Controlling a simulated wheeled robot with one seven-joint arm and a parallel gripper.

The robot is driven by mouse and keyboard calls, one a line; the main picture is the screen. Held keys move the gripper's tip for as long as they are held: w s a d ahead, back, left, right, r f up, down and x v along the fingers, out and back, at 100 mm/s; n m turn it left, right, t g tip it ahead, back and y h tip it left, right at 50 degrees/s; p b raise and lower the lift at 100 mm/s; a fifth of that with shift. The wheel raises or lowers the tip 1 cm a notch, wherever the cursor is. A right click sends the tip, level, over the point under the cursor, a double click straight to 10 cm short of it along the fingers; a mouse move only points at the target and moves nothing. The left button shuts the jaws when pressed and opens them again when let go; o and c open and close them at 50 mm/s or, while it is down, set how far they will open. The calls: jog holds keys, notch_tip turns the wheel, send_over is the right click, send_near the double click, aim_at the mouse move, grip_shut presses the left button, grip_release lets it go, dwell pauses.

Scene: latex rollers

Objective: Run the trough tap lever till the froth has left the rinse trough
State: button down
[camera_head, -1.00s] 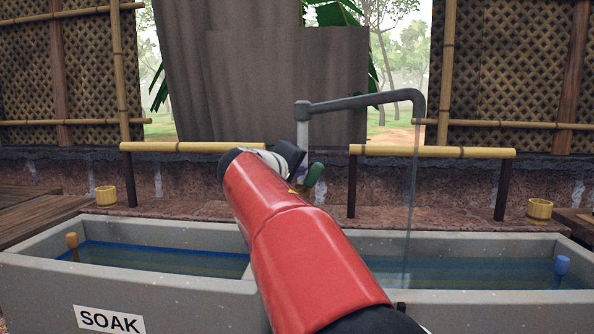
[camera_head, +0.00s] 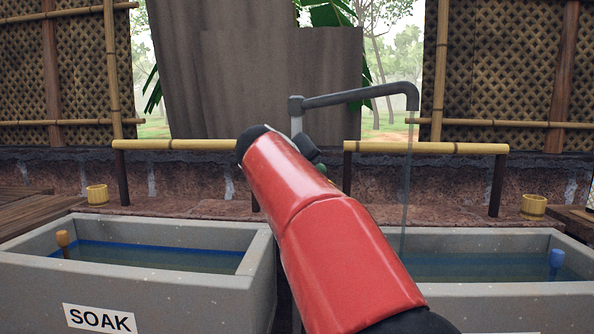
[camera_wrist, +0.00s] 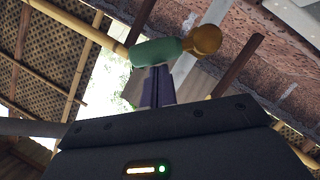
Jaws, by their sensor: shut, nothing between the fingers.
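The tap (camera_head: 365,94) is a grey pipe with a long arm and a downturned spout over the right-hand trough. A thin stream of water (camera_head: 407,190) falls from it into that trough (camera_head: 490,299). The blue-green water (camera_head: 470,267) there shows no clear froth; my red arm hides its left part. The green lever (camera_head: 321,168) barely shows behind my arm. In the wrist view the green lever grip (camera_wrist: 158,51) with a brown end lies across the tips of my gripper (camera_wrist: 157,73). The fingers are shut and empty, at or touching the lever; exact contact is unclear.
The SOAK trough (camera_head: 255,262) stands at the left with a brown plug handle (camera_head: 63,241). A blue plug handle (camera_head: 556,260) stands in the right trough. Bamboo rails (camera_head: 430,148) and small wooden buckets (camera_head: 534,206) line the stone ledge behind.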

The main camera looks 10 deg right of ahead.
jog(key=shift+s+d+f+m+y+b, duration=0.2)
jog(key=shift+d+f+m+y+b, duration=0.25)
jog(key=shift+d+m+y+b, duration=0.3)
jog(key=shift+s+d+f+m+y+b, duration=0.2)
jog(key=shift+d+f+m+y+b, duration=0.25)
jog(key=shift+m, duration=0.55)
jog(key=shift+s+d+f+m+y+b, duration=0.2)
jog(key=shift+d+f+m+y+b, duration=0.35)
jog(key=shift+m+y+b, duration=0.25)
jog(key=shift+t, duration=0.3)
